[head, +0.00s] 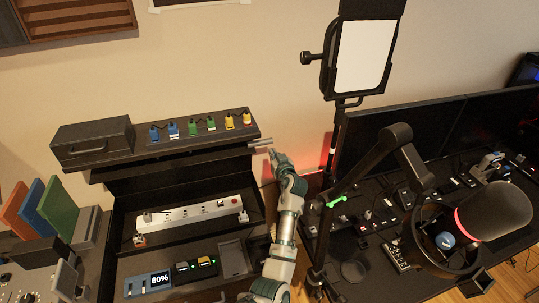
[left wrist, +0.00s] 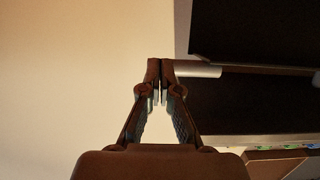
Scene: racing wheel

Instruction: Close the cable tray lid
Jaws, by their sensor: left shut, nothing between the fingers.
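The open cable tray (head: 128,228) is in the desk unit at the left of the head view, with a white power strip (head: 192,216) inside. A dark panel under the top shelf, seemingly the raised lid (head: 170,155), runs above the tray. My left gripper (head: 262,143) is at the right end of this panel, shut and empty. In the left wrist view its fingertips (left wrist: 160,68) are together beside the end of a silver rod (left wrist: 197,70) along a dark panel edge. I cannot tell if they touch it. My right gripper is not in view.
A top shelf (head: 240,115) carries a black box (head: 93,143) and several coloured plugs. A battery display (head: 160,281) sits below the tray. To the right stand a lamp panel (head: 362,55), a microphone (head: 495,210) on a boom arm, and monitors. Bare wall lies behind my gripper.

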